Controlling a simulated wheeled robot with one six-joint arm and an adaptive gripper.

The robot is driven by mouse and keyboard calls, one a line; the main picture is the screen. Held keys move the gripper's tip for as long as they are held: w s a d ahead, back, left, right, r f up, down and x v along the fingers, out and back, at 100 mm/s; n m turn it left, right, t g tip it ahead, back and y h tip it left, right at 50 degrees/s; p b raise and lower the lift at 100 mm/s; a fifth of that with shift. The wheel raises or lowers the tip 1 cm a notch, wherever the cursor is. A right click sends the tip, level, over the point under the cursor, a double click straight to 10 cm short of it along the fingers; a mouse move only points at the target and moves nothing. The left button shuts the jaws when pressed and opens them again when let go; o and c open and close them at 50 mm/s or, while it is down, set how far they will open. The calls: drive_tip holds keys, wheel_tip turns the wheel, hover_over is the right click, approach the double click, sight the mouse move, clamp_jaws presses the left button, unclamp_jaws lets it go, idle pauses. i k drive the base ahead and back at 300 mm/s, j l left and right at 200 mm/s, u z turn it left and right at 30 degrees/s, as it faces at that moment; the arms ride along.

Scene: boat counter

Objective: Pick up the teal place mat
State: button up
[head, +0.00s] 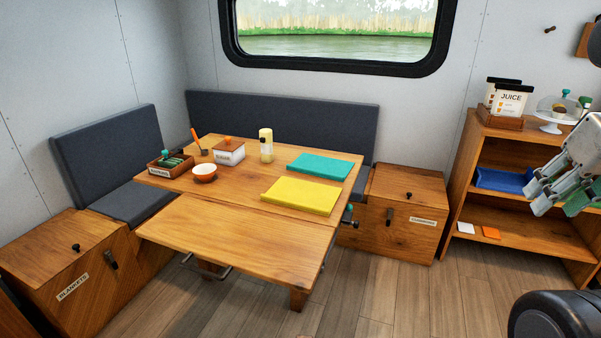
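The teal place mat (320,166) lies flat on the wooden table (235,225), near its back right edge. A yellow place mat (301,195) lies just in front of it. My gripper (558,196) is at the right edge of the view, in front of the wooden shelf and well apart from the teal mat. Its fingers point down and left. Part of the arm is cut off by the frame, and I cannot tell how far the fingers are apart.
Benches surround the table's back and left. The shelf (521,147) stands right. Wooden floor (405,293) is clear in front.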

sight(332, 168)
drive_tip(key=u, duration=2)
drive_tip(key=l+u, duration=0.15)
drive_tip(key=l, duration=0.65)
drive_tip(key=l+u, duration=0.1)
drive_tip(key=l, duration=0.7)
drive_tip(key=k+l+u, duration=0.15)
drive_tip(key=l, duration=1.5)
drive_tip(key=k+l, duration=0.1)
drive_tip(key=l, duration=0.8)
